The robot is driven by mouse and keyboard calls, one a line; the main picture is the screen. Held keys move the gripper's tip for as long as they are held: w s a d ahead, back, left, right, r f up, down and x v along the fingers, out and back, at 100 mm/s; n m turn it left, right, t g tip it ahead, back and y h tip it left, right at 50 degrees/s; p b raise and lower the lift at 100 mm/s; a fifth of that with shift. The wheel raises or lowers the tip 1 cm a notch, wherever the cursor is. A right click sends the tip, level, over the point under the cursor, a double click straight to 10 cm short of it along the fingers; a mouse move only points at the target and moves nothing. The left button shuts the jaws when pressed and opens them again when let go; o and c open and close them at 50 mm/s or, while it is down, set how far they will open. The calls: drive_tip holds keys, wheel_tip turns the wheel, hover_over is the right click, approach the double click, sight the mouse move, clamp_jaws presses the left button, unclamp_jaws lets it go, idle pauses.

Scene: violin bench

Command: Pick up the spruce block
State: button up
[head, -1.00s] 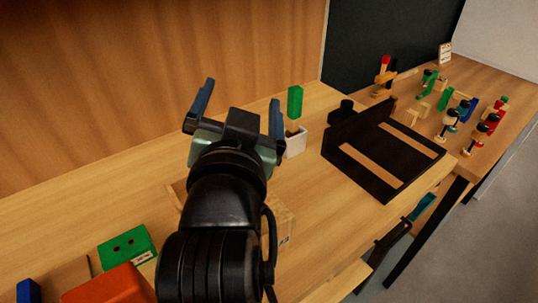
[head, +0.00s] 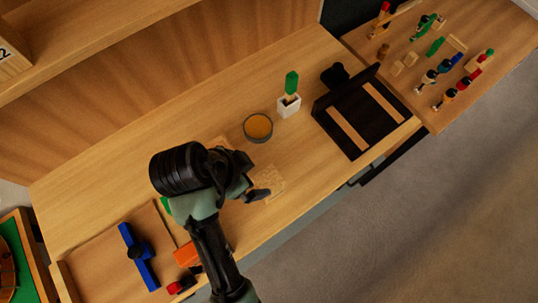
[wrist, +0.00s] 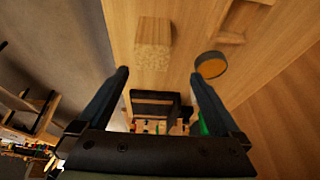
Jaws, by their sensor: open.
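The spruce block (head: 270,181) is a pale wooden block lying on the bench, just right of my gripper (head: 252,178) in the head view. My gripper and arm hide part of its surroundings there. In the wrist view the block (wrist: 153,42) shows its top and a speckled end face, beyond my fingertips and roughly between their lines. My gripper (wrist: 160,77) is open, with nothing between its fingers. The block appears apart from both fingers.
A round dish (head: 258,128) with amber contents stands behind the block. A white pot (head: 288,106) holds a green-handled tool. A black frame (head: 355,140) lies to the right. Blue clamp (head: 138,255) and orange block (head: 187,254) are at front left.

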sight(264, 183)
drive_tip(key=x, duration=0.4)
drive_tip(key=s+x, duration=0.1)
drive_tip(key=x, duration=0.2)
drive_tip(key=shift+d+f+p, duration=0.1)
drive_tip(key=shift+d+p, duration=0.15)
drive_tip(key=shift+p, duration=0.1)
drive_tip(key=x, duration=0.2)
drive_tip(key=p+x, duration=0.1)
drive_tip(key=x, duration=0.1)
drive_tip(key=shift+s+a+f, duration=0.15)
drive_tip(key=shift+s+f, duration=0.1)
drive_tip(key=shift+s, duration=0.05)
drive_tip(key=shift+w+d+f, duration=0.15)
drive_tip(key=shift+d+f, duration=0.05)
drive_tip(key=shift+f, duration=0.4)
drive_tip(key=shift+c, duration=0.2)
drive_tip(key=c, duration=1.4)
drive_tip(key=shift+r, duration=0.1)
drive_tip(key=shift+r, duration=0.1)
